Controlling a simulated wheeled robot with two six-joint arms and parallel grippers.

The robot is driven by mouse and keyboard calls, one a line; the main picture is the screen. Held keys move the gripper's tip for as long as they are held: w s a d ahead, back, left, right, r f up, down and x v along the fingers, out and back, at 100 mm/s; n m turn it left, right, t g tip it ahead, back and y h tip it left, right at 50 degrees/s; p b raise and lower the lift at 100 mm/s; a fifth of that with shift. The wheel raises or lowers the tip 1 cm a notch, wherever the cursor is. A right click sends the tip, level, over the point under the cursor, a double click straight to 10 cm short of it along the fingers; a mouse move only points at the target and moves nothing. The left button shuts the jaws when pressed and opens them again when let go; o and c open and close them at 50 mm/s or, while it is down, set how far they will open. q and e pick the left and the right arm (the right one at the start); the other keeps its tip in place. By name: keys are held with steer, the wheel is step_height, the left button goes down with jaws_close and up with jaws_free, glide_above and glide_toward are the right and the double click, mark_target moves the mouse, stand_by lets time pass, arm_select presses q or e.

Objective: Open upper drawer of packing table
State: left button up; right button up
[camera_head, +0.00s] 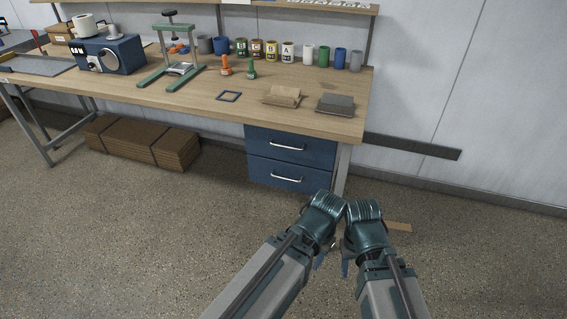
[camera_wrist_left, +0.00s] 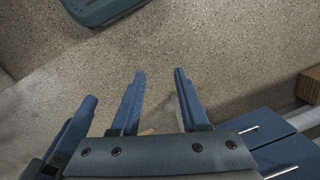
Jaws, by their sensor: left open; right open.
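The packing table (camera_head: 215,92) has two blue drawers under its right end. The upper drawer (camera_head: 265,139) is shut, with a silver bar handle (camera_head: 287,147). The lower drawer (camera_head: 265,171) is shut below it. Both blue fronts also show at the lower right of the left wrist view, with the upper drawer (camera_wrist_left: 295,153) nearer the bottom edge. My right gripper (camera_head: 345,268) points down in front of the drawers, apart from them. My left gripper (camera_wrist_left: 158,90) is open and empty over the floor. In the head view, my left arm mostly hides its fingers.
Flat cardboard boxes (camera_head: 145,143) lie under the table, left of the drawers. The tabletop holds a blue machine (camera_head: 122,54), a green press (camera_head: 172,50), several cups and paper stacks (camera_head: 283,97). A grey table leg (camera_head: 341,165) stands right of the drawers.

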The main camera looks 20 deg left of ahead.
arm_select(q)
step_height(320, 180, down, 27)
steer(key=b, duration=2.4)
steer(key=m+t+y+b, duration=0.3)
steer(key=m+t+y, duration=0.1)
steer(key=t+y, duration=0.95)
glide_toward(284, 146)
steer(key=shift+t+h, duration=0.35)
steer(key=shift+h, duration=0.2)
steer(key=p+x, duration=0.1)
steer(key=x, duration=0.4)
steer(key=p+x, duration=0.1)
steer(key=x, duration=0.4)
steer(key=shift+s+a+f, duration=0.1)
steer(key=shift+a, duration=0.25)
jaws_close()
